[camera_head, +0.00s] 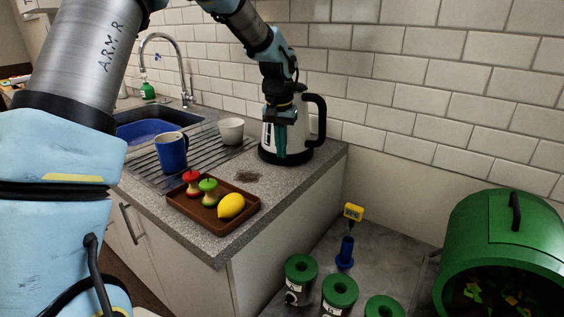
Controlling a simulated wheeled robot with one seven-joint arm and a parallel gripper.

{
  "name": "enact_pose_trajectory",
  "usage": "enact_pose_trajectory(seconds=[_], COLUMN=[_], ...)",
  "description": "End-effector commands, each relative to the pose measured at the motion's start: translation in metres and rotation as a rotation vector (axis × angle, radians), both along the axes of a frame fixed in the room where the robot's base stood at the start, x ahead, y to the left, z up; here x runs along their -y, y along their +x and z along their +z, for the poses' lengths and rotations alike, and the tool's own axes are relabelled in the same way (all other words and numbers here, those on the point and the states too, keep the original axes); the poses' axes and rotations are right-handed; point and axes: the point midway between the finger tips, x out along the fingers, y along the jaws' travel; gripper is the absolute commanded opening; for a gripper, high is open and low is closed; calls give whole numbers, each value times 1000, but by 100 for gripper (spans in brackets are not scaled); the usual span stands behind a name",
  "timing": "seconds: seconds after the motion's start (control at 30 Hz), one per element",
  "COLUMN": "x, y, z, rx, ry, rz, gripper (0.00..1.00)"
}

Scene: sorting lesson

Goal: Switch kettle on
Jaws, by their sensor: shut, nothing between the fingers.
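The kettle (302,133) stands upright on its dark base (290,157) at the right end of the counter, against the tiled wall. It has a pale body and a black handle on its right side. My gripper (282,152) is shut and empty, pointing down directly in front of the kettle's body. It hides the middle of the kettle. Whether the fingers touch the kettle cannot be told. No switch can be made out.
A brown tray (183,204) with two apple cores and a lemon (231,205) is at the counter's front. Several green-lidded bins (301,268) and a green drum (499,222) are lower right.

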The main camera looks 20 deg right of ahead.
Motion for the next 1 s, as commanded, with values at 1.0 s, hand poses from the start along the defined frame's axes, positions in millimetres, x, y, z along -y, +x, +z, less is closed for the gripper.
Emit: enact_pose_trajectory(seconds=[1.0], x=[-21], y=[-22], z=[-5], rx=[-1], ry=[1], rz=[1], gripper=[0])
